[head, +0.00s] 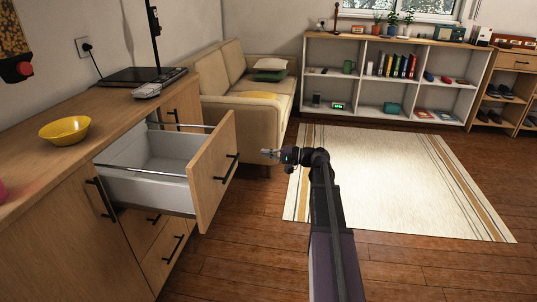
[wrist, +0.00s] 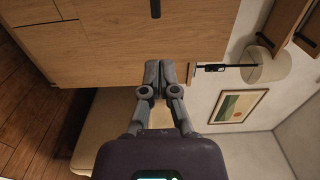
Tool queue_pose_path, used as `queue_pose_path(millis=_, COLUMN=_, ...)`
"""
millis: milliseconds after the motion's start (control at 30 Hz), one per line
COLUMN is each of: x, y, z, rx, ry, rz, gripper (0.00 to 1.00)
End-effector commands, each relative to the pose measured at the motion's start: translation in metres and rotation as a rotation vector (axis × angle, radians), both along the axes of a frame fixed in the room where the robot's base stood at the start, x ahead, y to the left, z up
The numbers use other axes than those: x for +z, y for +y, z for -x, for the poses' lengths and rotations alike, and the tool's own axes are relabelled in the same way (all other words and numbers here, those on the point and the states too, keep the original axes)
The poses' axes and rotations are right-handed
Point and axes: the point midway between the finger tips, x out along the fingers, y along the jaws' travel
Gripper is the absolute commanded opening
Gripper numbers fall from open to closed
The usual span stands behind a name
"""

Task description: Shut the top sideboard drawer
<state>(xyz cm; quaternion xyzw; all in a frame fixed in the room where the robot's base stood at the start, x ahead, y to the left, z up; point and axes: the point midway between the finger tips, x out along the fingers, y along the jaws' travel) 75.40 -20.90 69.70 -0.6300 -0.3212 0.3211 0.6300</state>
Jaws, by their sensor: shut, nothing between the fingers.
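The top sideboard drawer (head: 160,165) is pulled far out in the head view. Its inside looks empty, and its wooden front (head: 215,172) has a dark bar handle (head: 232,168). My gripper (head: 266,153) is to the right of the drawer front, a little apart from it. In the wrist view, my gripper (wrist: 159,66) is shut and empty, with its fingers together. A wooden panel with a dark handle (wrist: 155,9) fills the upper part of that view; it looks like the drawer front. No contact shows.
The sideboard top (head: 60,160) holds a yellow bowl (head: 65,130) and a dark flat device (head: 140,76). Lower drawers (head: 165,255) look closed. A beige sofa (head: 240,85) stands behind. A rug (head: 385,180) and open floor lie to the right.

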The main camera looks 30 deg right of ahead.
Motion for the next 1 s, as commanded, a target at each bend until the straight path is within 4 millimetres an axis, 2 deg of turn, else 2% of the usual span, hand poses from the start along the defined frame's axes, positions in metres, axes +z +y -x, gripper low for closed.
queue_pose_path(millis=600, x=0.0, y=0.071, z=-0.052, rx=0.002, ry=0.0, rz=0.0, gripper=0.0)
queue_pose_path(millis=800, x=0.0, y=0.087, z=-0.063, rx=0.001, ry=0.0, rz=0.0, gripper=0.0)
queue_pose_path(millis=1000, x=0.0, y=0.092, z=-0.067, rx=0.001, ry=0.0, rz=0.0, gripper=0.0)
